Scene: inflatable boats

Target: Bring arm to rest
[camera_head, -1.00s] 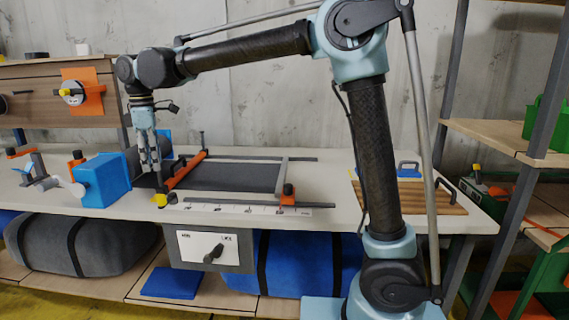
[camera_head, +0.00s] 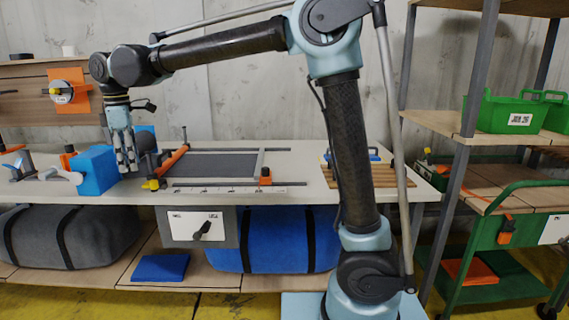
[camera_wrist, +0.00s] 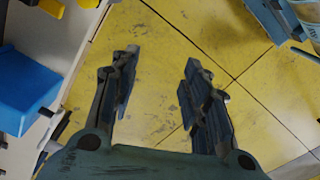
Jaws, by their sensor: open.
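My gripper (camera_head: 128,168) hangs pointing down at the left of the head view, in front of the bench. Its two fingers are apart with nothing between them. In the wrist view my gripper (camera_wrist: 158,80) is over bare yellow floor (camera_wrist: 150,50). My arm is raised, with its forearm reaching left.
The bench (camera_head: 300,184) carries a blue block (camera_head: 97,171), a dark framed panel (camera_head: 210,165) and a slatted wooden board (camera_head: 400,174). The blue block also shows in the wrist view (camera_wrist: 22,90). A shelf with green bins (camera_head: 505,113) and a green cart (camera_head: 500,228) stand right.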

